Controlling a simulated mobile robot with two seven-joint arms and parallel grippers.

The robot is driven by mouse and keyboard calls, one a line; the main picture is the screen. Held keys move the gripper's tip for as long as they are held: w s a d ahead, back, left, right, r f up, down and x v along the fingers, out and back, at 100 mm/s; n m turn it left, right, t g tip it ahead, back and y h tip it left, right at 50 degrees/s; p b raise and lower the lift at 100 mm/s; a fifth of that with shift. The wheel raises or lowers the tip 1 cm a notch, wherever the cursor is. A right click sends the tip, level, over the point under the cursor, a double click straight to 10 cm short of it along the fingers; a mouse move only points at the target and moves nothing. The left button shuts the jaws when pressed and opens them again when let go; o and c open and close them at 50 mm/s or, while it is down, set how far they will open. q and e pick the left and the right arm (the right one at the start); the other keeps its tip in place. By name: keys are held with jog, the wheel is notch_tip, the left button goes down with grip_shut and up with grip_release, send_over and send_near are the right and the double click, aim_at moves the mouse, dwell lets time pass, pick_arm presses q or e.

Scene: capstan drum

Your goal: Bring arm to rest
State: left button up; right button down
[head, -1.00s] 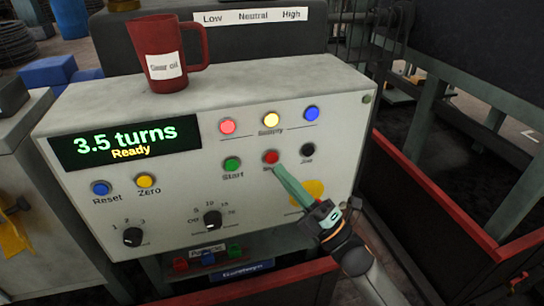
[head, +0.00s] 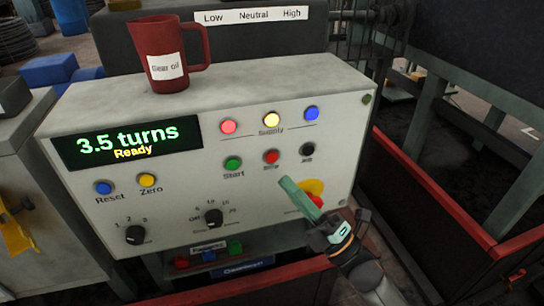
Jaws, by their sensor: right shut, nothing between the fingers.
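My right gripper (head: 288,186) is in front of the lower right of the control panel (head: 214,265). Its fingers are shut with nothing between them. The fingertips are below the red stop button (head: 271,157) and apart from it in the picture. The arm comes in from the bottom right. The gripper partly covers a red emergency button (head: 316,201) on a yellow plate (head: 313,187). The display (head: 126,143) reads "3.5 turns" and "Ready". My left gripper is not in view.
A red jug (head: 168,55) labelled "Gear oil" stands on top of the panel box. A green start button (head: 233,164) and a black jog button (head: 307,149) flank the stop button. A red-edged barrier (head: 430,212) stands on the right. Small coloured items (head: 208,256) sit on a shelf below.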

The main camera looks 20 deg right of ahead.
notch_tip(320, 180, down, 17)
jog(key=s+d+m+g+h, duration=0.25)
jog(key=m+h, duration=0.75)
jog(key=m, duration=0.6)
jog(key=s+a+f+m+g+h, duration=0.1)
jog(key=s+a+f+m+g, duration=0.3)
jog(key=s+f+m+g, duration=0.7)
pick_arm(q)
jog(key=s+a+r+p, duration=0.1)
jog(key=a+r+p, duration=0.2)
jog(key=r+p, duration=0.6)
jog(key=p, duration=0.4)
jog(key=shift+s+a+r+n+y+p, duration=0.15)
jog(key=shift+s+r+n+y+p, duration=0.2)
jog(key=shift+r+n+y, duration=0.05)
pick_arm(e)
jog(key=s+d+r+n+t+h, duration=0.1)
jog(key=s+d+r+n+t, duration=0.1)
jog(key=r, duration=0.5)
jog(key=shift+s+d+r+t, duration=0.25)
jog(key=shift+s+d+t, duration=0.35)
jog(key=shift+d, duration=0.2)
